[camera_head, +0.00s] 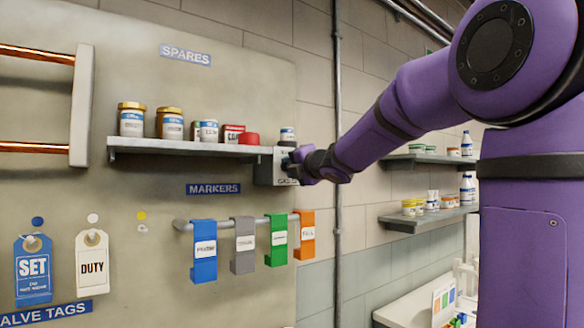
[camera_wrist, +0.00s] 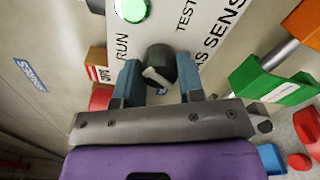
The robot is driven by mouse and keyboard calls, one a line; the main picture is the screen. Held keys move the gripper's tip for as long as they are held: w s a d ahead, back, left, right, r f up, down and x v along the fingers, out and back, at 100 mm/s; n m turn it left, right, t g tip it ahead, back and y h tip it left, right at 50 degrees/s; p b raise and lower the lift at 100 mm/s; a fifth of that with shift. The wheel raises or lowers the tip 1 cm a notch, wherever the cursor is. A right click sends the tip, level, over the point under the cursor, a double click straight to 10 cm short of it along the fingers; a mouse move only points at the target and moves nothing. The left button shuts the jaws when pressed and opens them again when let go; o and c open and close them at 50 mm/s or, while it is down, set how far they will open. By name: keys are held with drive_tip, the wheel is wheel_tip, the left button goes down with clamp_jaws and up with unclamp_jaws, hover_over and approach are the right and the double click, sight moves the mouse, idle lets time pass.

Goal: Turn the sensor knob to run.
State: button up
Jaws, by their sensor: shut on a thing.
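The gas sensor box (camera_head: 264,170) is a pale box at the right end of the upper shelf, partly hidden by my gripper (camera_head: 291,166). In the wrist view its white face (camera_wrist: 208,38) carries the labels RUN, TEST and part of "SENS", and a bright green round light (camera_wrist: 131,9). The dark round knob (camera_wrist: 161,58) has a pale bar across it, tilted in the picture; I cannot tell which end is its pointer. My gripper's blue-grey fingers (camera_wrist: 158,78) stand on both sides of the knob and are shut on it.
Jars and small boxes stand on the upper shelf (camera_head: 185,147) beside the sensor. Two further shelves (camera_head: 435,219) with jars and bottles are at the right.

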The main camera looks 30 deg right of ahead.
drive_tip(key=n, duration=0.5)
drive_tip(key=shift+f+n, duration=0.1)
drive_tip(key=shift+n, duration=0.3)
idle(0.4)
drive_tip(key=o, duration=0.9)
drive_tip(key=s, duration=1)
drive_tip(key=shift+s+d, duration=0.2)
drive_tip(key=shift+s, duration=0.2)
